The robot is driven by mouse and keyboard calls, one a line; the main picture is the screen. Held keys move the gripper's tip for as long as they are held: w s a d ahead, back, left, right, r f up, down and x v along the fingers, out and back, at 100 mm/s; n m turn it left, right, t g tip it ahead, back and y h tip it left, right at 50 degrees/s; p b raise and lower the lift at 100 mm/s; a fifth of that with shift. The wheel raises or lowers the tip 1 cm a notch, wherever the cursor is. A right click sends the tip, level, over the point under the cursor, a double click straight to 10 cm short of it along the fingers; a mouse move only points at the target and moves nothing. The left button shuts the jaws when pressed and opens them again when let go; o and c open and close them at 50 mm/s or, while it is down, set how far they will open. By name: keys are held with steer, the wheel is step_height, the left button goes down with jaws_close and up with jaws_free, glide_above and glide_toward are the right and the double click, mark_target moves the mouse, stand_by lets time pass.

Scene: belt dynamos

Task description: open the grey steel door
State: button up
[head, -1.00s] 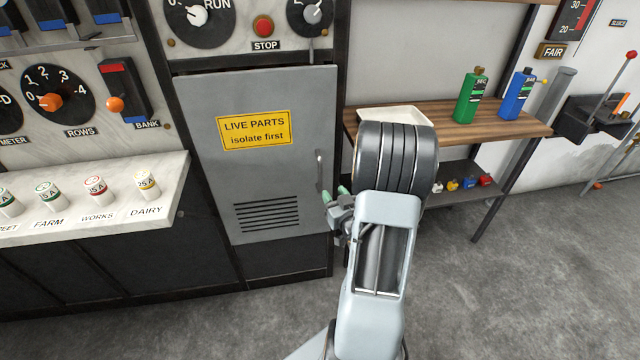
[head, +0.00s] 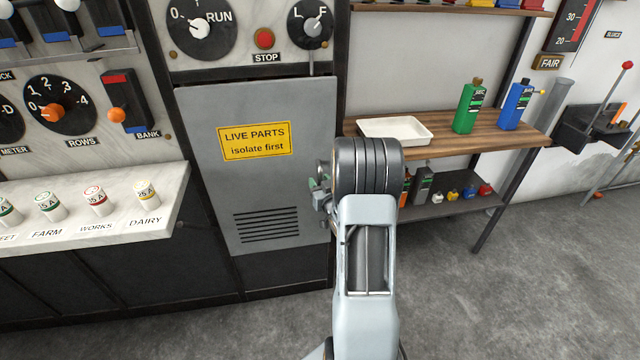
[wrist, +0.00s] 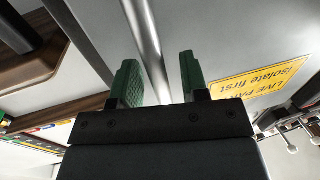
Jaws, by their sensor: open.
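The grey steel door (head: 210,190) fills the cabinet front left of my arm in the head view and looks closed. It bears a yellow "LIVE PARTS isolate first" sign (head: 254,141) and a slotted vent (head: 266,225). My gripper (head: 317,187) is at the door's right side and hides the handle in this view. In the wrist view a round metal handle bar (wrist: 147,45) runs between the green finger pads of my gripper (wrist: 158,78). The jaws are open, with a gap showing beside the bar; contact cannot be told.
A marble ledge (head: 165,215) with several fuses juts out left of the door. Above are dials and a red stop button (head: 264,38). To the right, a wooden shelf (head: 445,140) holds a white tray (head: 396,129) and bottles. The floor (head: 500,300) at right is clear.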

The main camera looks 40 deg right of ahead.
steer(key=shift+c, duration=0.4)
jaws_close()
